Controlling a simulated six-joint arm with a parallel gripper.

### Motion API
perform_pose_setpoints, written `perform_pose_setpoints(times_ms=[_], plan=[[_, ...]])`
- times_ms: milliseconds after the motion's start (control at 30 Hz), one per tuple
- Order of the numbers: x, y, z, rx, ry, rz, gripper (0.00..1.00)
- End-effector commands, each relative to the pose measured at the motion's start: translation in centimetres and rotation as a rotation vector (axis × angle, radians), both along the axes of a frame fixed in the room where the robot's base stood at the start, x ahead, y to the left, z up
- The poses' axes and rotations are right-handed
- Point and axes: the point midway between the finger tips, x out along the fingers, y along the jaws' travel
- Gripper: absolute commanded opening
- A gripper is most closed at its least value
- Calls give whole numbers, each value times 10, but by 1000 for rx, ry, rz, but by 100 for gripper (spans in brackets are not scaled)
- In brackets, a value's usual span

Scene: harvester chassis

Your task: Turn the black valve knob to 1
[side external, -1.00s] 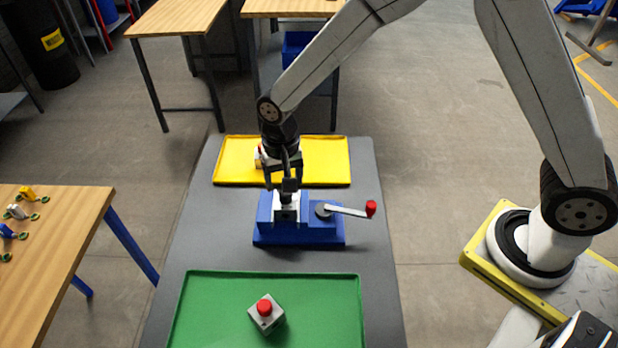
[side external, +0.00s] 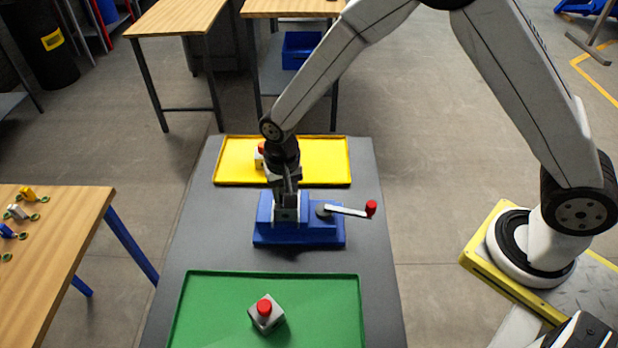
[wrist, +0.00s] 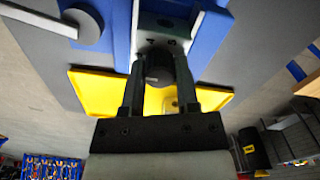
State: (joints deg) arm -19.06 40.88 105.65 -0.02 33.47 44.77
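The black valve knob (wrist: 158,68) sits on the grey mount of the blue valve block (side external: 325,229). In the wrist view it lies between the two fingers of my gripper (wrist: 160,82), one on each side and very close to it. I cannot tell whether both fingers press on it. In the side external view my gripper (side external: 286,205) points down over the left part of the block and hides the knob.
A crank with a red handle (side external: 371,208) sticks out from the block's right side. A yellow tray (side external: 325,160) lies behind, and a green tray (side external: 220,300) with a red-button box (side external: 266,314) lies in front. The grey table (side external: 195,235) is bare around the block.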

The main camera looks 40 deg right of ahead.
Motion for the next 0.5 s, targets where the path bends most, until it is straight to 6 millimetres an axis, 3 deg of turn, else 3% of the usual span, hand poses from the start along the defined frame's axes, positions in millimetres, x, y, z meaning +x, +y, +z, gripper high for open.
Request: perform_pose_setpoints(times_ms=[500], plan=[[0,0,0,0,0,78,0]])
